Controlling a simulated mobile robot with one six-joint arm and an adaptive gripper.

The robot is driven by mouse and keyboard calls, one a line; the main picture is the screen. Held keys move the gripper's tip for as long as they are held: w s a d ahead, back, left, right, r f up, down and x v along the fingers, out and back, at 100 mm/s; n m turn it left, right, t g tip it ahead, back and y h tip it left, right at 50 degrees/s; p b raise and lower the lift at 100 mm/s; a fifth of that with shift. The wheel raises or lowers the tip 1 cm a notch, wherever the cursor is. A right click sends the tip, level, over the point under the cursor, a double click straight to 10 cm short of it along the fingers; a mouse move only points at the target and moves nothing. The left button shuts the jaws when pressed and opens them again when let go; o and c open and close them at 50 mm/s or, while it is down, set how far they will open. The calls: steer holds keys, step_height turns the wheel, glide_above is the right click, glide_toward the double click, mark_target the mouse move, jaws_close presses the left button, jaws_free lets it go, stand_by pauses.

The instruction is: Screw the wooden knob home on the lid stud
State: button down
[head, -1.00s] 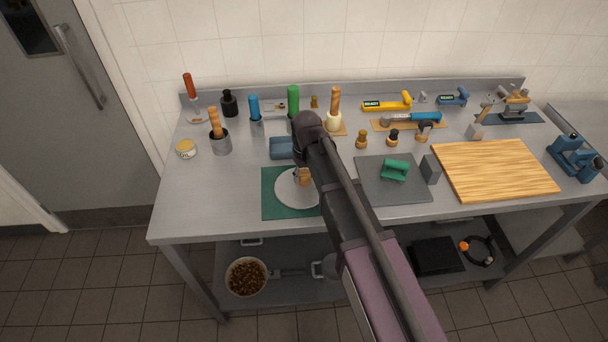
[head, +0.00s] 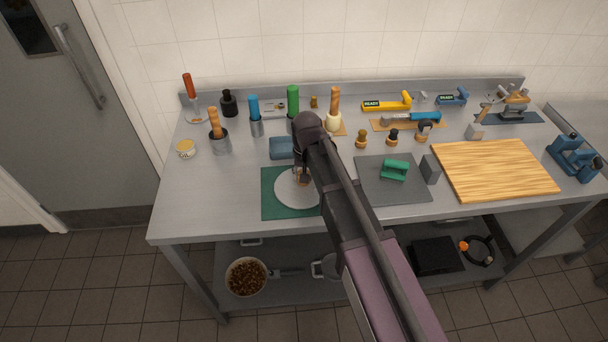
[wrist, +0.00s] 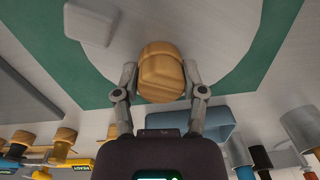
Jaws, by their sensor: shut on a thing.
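The wooden knob (wrist: 161,72) is tan and rounded, and it sits over the middle of the lid. My gripper (wrist: 160,78) has one finger on each side of the knob and is shut on it. The lid (wrist: 222,45) is a pale grey disc, lying flat on a green mat (wrist: 268,50). In the head view the lid (head: 286,192) and the green mat (head: 272,208) are at the front left of the bench, partly behind my arm. The knob (head: 302,178) shows there only in part. The stud is hidden under the knob, so I cannot see any gap.
A blue tray (head: 281,148) stands just behind the mat. Holders with a blue handle (head: 254,106) and a green handle (head: 293,98) are farther back. A pale block (wrist: 90,22) is near the lid.

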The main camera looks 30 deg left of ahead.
steer(key=shift+s, duration=0.1)
steer(key=shift+c, duration=0.4)
jaws_free()
steer(key=shift+o, duration=0.4)
steer(key=shift+r, duration=0.2)
steer(key=shift+d+r+p, duration=0.1)
steer(key=shift+r+p, duration=4.2)
steer(key=shift+p, duration=0.2)
steer(key=shift+w+d, duration=0.1)
steer(key=shift+w, duration=0.1)
